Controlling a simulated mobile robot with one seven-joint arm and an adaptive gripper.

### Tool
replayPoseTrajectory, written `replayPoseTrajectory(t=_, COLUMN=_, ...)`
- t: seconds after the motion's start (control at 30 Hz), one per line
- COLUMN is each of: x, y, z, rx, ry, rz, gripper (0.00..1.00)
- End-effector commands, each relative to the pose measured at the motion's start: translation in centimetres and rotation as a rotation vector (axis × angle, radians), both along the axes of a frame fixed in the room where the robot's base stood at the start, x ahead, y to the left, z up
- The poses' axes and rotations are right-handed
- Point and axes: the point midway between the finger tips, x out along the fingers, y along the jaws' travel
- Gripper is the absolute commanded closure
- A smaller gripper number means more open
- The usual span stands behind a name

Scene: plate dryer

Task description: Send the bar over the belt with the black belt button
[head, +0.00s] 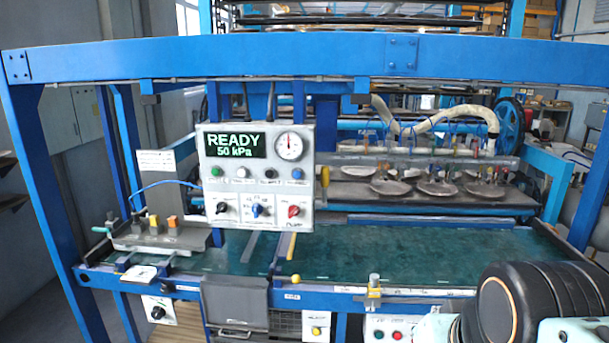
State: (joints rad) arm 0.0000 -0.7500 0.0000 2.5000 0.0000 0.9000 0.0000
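A grey control panel (258,190) hangs from the blue frame, left of centre. A black button (270,174) is third in its upper row, between a white button (242,172) and a blue one (297,174). A green button (216,171) is at the row's left end. The labels under them are too small to read. The panel display (236,145) reads "READY 50 kPa". A pale bar with suction cups (430,160) is at the back, above dark plates and beyond the green belt (400,252). My gripper is not in view; only part of my arm shows at lower right.
Below the panel's buttons are black (221,208), blue (257,210) and red (293,211) knobs. A yellow knob (324,176) sticks out at its right side. Another black knob (158,313) is on a low plate. A blue beam (300,56) crosses above.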

Motion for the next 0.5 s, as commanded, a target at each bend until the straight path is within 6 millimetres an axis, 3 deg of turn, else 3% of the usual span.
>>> replayPoseTrajectory(t=0.07, x=0.00, y=0.00, z=0.00, rx=0.000, ry=0.000, rz=0.000, gripper=0.62)
replayPoseTrajectory(t=0.4, x=0.00, y=0.00, z=0.00, rx=0.000, ry=0.000, rz=0.000, gripper=1.00)
replayPoseTrajectory(t=0.5, x=0.00, y=0.00, z=0.00, rx=0.000, ry=0.000, rz=0.000, gripper=1.00)
